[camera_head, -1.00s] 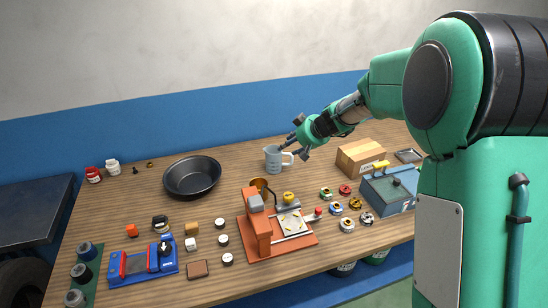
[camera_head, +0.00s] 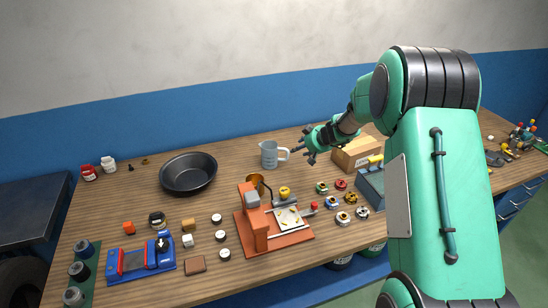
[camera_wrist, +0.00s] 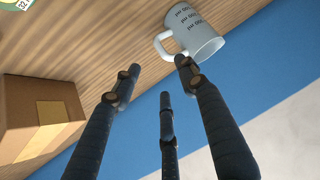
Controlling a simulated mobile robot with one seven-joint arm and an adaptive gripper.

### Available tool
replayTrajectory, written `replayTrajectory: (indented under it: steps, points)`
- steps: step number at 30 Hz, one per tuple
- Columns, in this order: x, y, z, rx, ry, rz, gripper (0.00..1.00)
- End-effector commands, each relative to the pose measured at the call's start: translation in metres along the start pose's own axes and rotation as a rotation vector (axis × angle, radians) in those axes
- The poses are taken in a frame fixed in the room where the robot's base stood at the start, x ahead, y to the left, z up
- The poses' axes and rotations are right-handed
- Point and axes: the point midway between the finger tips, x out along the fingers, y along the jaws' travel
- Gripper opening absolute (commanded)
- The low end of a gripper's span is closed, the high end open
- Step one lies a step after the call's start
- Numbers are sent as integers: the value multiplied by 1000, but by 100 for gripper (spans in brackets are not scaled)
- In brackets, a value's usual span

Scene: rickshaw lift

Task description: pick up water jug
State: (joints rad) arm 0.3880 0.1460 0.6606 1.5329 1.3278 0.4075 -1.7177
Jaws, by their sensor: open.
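The water jug (camera_head: 269,154) is a light grey-blue cup with a handle on its right side, standing upright at the back middle of the wooden table. My gripper (camera_head: 303,151) is just right of the jug, near the handle side, with its fingers spread and nothing between them. In the wrist view the jug (camera_wrist: 198,32) lies at the top, beyond the fingertips, with dark markings on its side and its handle toward the fingers. The fingers of my gripper (camera_wrist: 155,80) are apart, and no contact with the jug shows.
A cardboard box (camera_head: 357,153) stands right of my gripper; it also fills the left of the wrist view (camera_wrist: 38,118). A black pan (camera_head: 188,173) is to the left. An orange machine (camera_head: 262,228) and several small rolls stand in front. The table (camera_head: 235,160) is bare around the jug.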

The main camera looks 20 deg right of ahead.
Motion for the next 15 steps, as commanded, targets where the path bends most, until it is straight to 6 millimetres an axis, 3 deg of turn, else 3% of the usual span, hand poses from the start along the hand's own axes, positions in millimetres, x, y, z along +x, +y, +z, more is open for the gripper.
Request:
replayTrajectory:
  steps: [15]
  points:
    - [52, -1, 1, -1, -1, -2, 42]
